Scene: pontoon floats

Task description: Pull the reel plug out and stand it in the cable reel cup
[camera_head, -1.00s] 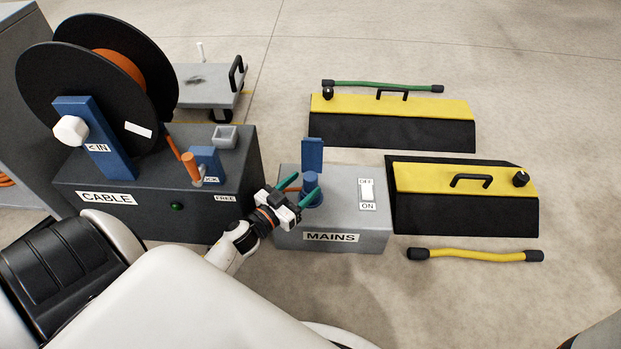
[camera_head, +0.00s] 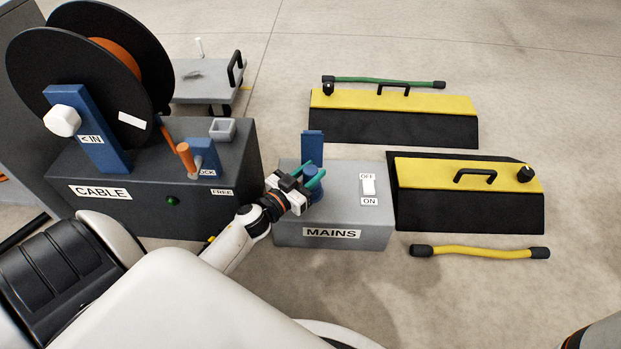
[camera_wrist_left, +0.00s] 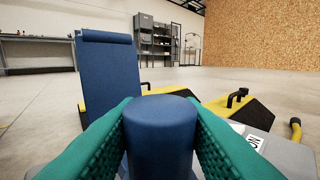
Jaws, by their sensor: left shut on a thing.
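The blue round reel plug (camera_head: 312,187) stands upright at the grey MAINS box (camera_head: 290,235), its lower end hidden by the fingers. My left gripper (camera_head: 313,177), with green fingers, is shut on the plug from the left. The left wrist view shows the plug top (camera_wrist_left: 160,110) between both fingers. A raised blue flap (camera_head: 313,145) stands behind it. The cable reel (camera_head: 30,75) stands on the dark CABLE box (camera_head: 145,215). A small grey square cup (camera_head: 222,131) sits on that box's top.
An orange lever (camera_head: 185,158) by a blue LOCK block stands between reel and plug. An OFF/ON switch (camera_head: 368,186) is right of the plug. Two yellow-black ramps (camera_head: 400,100) (camera_head: 465,175) and a yellow cable (camera_head: 480,252) lie right. A grey cart (camera_head: 205,85) stands behind.

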